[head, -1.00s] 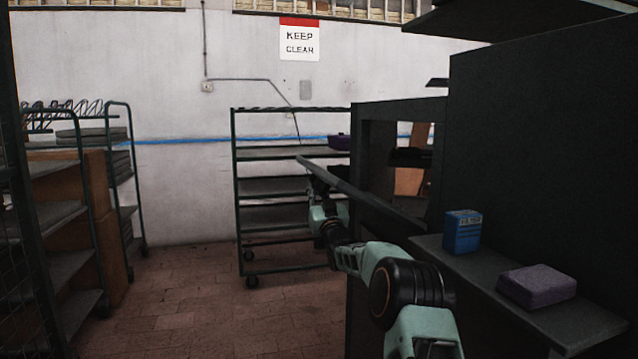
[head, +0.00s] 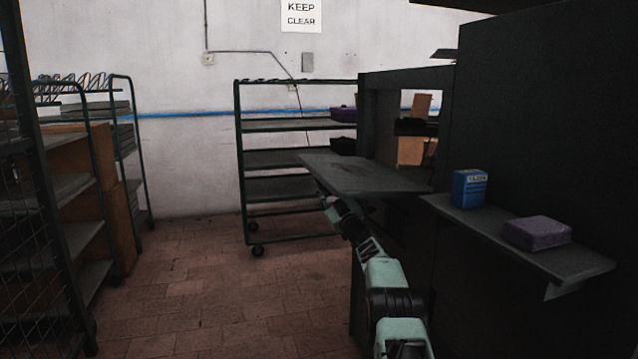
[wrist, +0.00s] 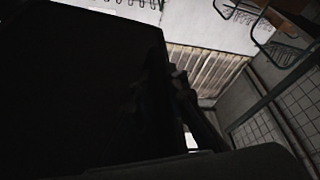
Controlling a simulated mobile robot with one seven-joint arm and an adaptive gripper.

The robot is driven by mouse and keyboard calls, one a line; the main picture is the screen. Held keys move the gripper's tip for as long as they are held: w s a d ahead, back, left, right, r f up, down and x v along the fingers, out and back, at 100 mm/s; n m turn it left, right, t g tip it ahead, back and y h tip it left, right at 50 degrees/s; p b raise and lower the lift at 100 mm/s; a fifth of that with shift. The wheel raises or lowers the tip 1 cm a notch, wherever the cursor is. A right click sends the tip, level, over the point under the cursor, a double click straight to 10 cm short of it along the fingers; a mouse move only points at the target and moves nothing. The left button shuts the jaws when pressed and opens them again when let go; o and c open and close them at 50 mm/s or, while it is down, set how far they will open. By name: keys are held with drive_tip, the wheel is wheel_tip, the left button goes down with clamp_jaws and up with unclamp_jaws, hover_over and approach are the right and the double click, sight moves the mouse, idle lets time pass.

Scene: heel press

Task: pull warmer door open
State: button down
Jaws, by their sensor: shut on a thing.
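The warmer is the dark cabinet (head: 378,88) at right of centre in the head view. Its door (head: 365,178) is a dark flat panel, folded down and out to the left, lying close to level. The opening above it shows. My gripper (head: 322,190) is at the door's outer left end, just under it, and shut on it. The fingertips and the exact grip are largely hidden by the panel. In the wrist view the dark door (wrist: 75,85) fills the left, and my dark gripper (wrist: 180,100) is hard to make out against it.
A side shelf (head: 580,262) at right holds a blue box (head: 469,188) and a purple block (head: 537,232). A green rack (head: 240,170) stands behind the door. Shelving carts (head: 95,165) line the left. The brick floor (head: 230,300) between is clear.

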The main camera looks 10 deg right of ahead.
drive_tip(key=shift+f, duration=0.1)
idle(0.4)
drive_tip(key=c, duration=1.9)
unclamp_jaws()
drive_tip(key=shift+c, duration=0.2)
drive_tip(key=shift+s+f, duration=0.1)
drive_tip(key=shift+f, duration=0.05)
drive_tip(key=shift+v, duration=0.95)
drive_tip(key=v, duration=1)
drive_tip(key=shift+f, duration=0.1)
